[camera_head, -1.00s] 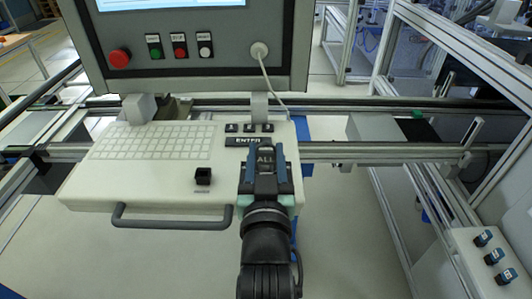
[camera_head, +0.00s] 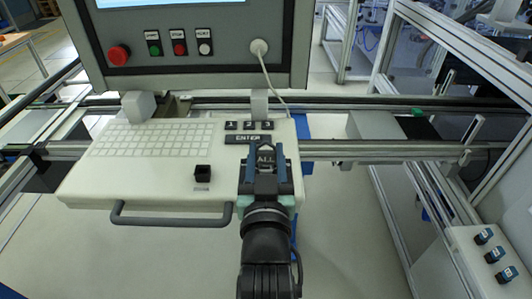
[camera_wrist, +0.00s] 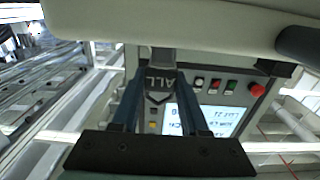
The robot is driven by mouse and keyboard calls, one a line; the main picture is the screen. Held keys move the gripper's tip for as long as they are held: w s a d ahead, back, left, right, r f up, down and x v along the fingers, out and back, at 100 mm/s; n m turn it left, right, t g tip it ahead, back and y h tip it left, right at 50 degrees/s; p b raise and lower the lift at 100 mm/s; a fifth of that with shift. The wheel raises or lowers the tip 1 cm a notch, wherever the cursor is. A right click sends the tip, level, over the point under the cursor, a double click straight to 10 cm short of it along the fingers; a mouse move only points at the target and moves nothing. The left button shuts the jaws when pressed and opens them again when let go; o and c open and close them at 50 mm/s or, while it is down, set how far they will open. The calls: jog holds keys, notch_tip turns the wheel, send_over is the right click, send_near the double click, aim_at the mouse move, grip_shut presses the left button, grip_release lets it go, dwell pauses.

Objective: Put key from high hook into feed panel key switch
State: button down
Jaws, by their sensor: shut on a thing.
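My gripper (camera_head: 265,155) is shut on a dark key (camera_head: 265,162) with the white marking "ALL". The key sits between the blue fingers, over or in front of the white console's right part, just below the ENTER key. In the wrist view the key (camera_wrist: 160,82) shows between the fingers, its far end close to the pale console edge. I cannot tell whether it touches anything. A small black square fitting (camera_head: 202,172) sits on the console; its label is too small to read. I cannot tell which part is the key switch. No hook is identifiable.
The white console (camera_head: 150,185) has a keypad and a dark front handle (camera_head: 170,218). A grey panel (camera_head: 225,68) with a screen, buttons and a plugged cable stands behind. A white box (camera_head: 470,250) with blue fittings is at lower right. Metal rails cross behind.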

grip_release()
dwell(0.4)
jog(key=shift+s, duration=0.15)
dwell(0.6)
jog(key=s, duration=0.7)
jog(key=shift+s, duration=0.4)
dwell(1.0)
dwell(0.4)
